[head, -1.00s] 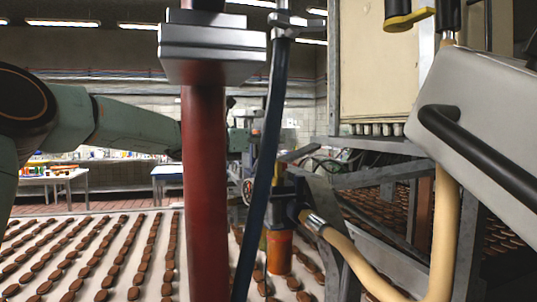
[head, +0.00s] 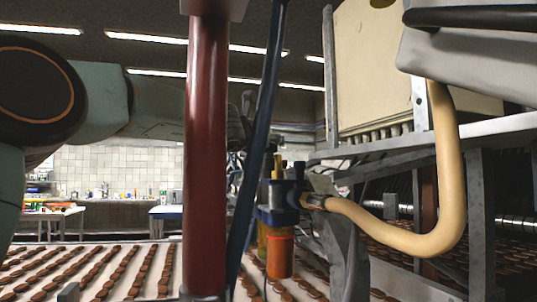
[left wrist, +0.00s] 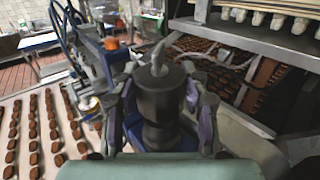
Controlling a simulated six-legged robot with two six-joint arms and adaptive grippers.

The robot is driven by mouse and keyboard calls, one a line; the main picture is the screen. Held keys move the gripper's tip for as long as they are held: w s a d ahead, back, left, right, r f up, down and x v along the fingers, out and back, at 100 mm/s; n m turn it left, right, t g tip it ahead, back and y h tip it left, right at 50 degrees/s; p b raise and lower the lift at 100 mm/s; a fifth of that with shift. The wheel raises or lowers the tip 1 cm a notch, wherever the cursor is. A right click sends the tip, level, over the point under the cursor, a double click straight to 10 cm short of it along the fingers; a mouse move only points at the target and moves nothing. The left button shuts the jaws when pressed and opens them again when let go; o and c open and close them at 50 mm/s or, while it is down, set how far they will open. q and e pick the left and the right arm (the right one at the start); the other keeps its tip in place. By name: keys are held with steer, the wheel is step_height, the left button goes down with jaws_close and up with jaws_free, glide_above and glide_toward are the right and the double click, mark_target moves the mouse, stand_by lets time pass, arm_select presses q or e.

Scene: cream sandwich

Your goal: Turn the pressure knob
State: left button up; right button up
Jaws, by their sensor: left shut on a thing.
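The pressure unit (head: 284,195), a dark blue body with orange bowls (head: 280,257) below, stands behind the red post and dark hose in the head view. My left arm reaches from the left behind the post; its gripper is mostly hidden there. In the left wrist view, my left gripper (left wrist: 161,74) has its fingers on both sides of a dark cylinder, which looks like the pressure knob (left wrist: 165,92). It is shut on it. The exact finger contact is hard to see. My right gripper is in neither current view.
A red post (head: 206,160) and a dark hose (head: 259,150) stand in front. A cream hose (head: 447,170) runs from the unit to the right. The conveyor (head: 120,262) carries rows of brown biscuits. A cream machine cabinet (head: 385,70) stands at right. Tables (head: 48,214) stand behind.

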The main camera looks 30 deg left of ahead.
arm_select(q)
steer(key=shift+r+n+g+y+b, duration=0.1)
steer(key=shift+n+g+y+b, duration=0.2)
steer(key=shift+n+y+b, duration=0.65)
steer(key=shift+y+p, duration=0.3)
steer(key=shift+y, duration=0.05)
steer(key=o, duration=1.2)
steer(key=shift+s, duration=0.1)
steer(key=shift+r, duration=4.9)
